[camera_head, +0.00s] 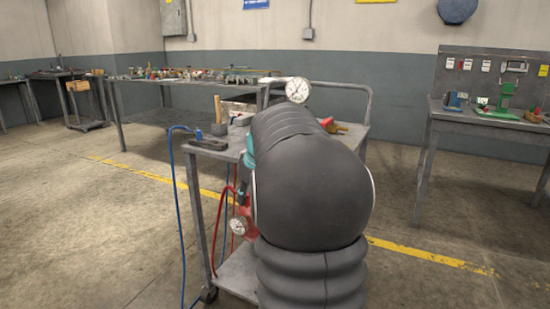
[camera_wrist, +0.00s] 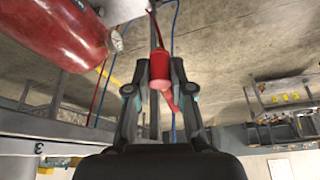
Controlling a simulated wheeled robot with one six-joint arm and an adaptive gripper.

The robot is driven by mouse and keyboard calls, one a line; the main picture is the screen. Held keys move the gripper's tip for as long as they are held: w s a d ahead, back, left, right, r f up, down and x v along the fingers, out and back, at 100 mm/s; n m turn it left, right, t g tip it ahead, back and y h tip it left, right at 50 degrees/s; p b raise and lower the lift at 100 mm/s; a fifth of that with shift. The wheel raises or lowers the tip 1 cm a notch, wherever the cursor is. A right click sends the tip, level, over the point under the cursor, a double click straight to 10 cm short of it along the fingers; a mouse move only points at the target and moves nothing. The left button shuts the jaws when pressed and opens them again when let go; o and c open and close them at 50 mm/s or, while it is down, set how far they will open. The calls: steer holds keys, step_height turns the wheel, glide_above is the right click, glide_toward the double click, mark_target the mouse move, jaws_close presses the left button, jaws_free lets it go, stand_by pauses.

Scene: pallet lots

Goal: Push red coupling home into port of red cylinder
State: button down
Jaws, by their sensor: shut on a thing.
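In the wrist view my gripper (camera_wrist: 161,68) is shut on the red coupling (camera_wrist: 159,58), a small red body between the two fingers. A thin red hose runs up from it. The red cylinder (camera_wrist: 50,32) fills the top left corner of the wrist view, with a round gauge (camera_wrist: 116,40) at its side. The coupling appears apart from the cylinder. I cannot make out the port.
A grey cart (camera_head: 203,152) carries a mallet (camera_head: 218,112) and a large gauge (camera_head: 298,90). A blue hose (camera_head: 172,170) hangs at its left. A bench (camera_head: 480,118) stands right and a long table (camera_head: 150,82) behind. The floor at left is clear.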

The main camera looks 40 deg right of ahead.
steer(key=w+a+f+m, duration=0.1)
steer(key=w+a+f, duration=0.2)
steer(key=a+f, duration=2.3)
step_height(320, 180, down, 4)
steer(key=shift+w+h, duration=0.2)
steer(key=shift+h, duration=0.1)
